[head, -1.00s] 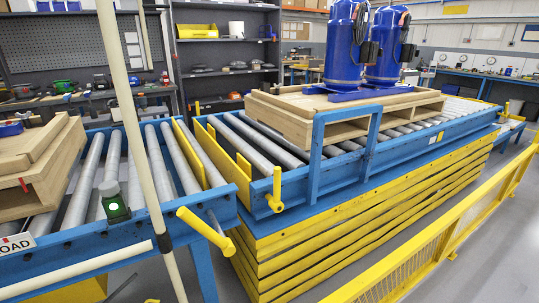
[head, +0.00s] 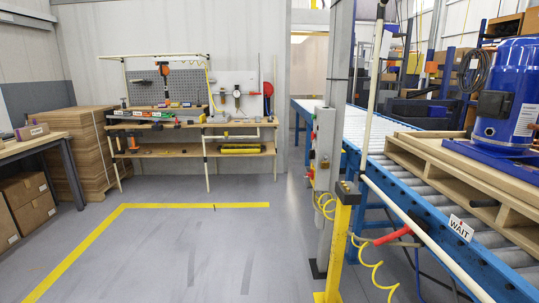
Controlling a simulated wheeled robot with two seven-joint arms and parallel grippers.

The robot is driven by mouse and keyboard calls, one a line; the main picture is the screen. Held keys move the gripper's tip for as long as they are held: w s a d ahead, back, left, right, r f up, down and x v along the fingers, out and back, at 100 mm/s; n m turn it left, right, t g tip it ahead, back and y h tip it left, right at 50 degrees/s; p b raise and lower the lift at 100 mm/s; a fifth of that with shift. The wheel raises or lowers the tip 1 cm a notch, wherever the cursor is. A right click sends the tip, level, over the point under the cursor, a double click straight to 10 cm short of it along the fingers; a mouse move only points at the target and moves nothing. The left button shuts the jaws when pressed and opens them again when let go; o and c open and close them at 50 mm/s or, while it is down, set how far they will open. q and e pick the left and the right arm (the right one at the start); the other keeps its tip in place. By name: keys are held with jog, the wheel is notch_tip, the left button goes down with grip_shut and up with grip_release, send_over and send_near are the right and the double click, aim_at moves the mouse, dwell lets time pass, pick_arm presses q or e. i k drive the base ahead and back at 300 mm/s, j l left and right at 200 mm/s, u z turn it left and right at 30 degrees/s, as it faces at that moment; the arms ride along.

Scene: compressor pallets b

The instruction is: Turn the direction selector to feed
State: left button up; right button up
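I cannot make out a direction selector for certain. A yellow pedestal (head: 340,240) stands right of centre with a small dark control head (head: 347,190) on top; its markings are too small to read. Behind it, a grey box (head: 325,130) is mounted on a grey column, with small fittings below it. A red-handled lever (head: 393,236) sits at the side of the roller conveyor (head: 400,175), near a white WAIT sign (head: 461,228). Neither of my grippers is in view.
A blue compressor (head: 505,95) stands on a wooden pallet (head: 465,170) at the right. Yellow coiled hoses (head: 375,265) hang by the pedestal. A workbench (head: 190,150) and stacked cardboard (head: 85,150) stand at the back left. The floor (head: 200,250) at centre left is clear.

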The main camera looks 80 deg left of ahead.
aim_at(312, 154)
jog(key=u, duration=2.35)
